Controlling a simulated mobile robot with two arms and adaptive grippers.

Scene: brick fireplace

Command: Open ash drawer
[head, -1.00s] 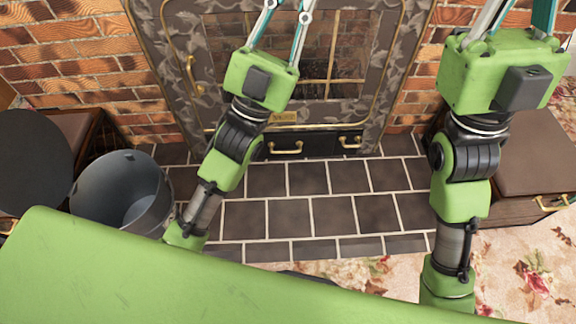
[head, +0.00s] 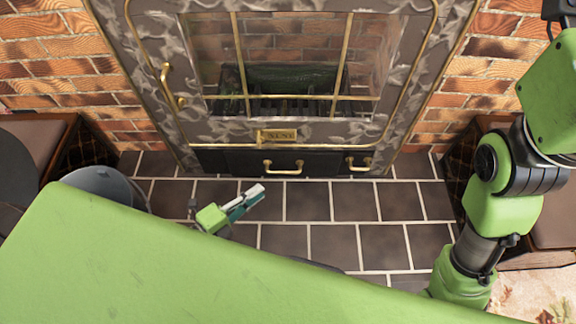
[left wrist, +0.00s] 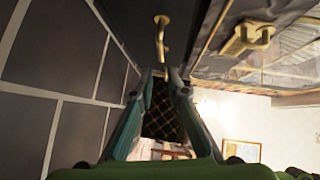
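A black strip (head: 240,163) runs along the foot of the fireplace, with a left brass handle (head: 283,167) and a right brass handle (head: 358,163). Its front looks closed; I cannot tell which handle belongs to the ash drawer. My left gripper (head: 256,194) is low over the dark hearth tiles, in front of and left of the left handle, apart from it. In the left wrist view its two fingers (left wrist: 160,75) stand apart with nothing between them, and brass handle metal (left wrist: 161,40) shows beyond the tips. My right gripper is out of view; only its arm shows at right.
The glass fireplace door (head: 290,95) is shut, with a brass latch (head: 172,88) at left. A grey bucket (head: 105,185) stands at left, partly hidden by my green body. A brown-topped cabinet (head: 550,205) stands at right. The tiles before the handles are clear.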

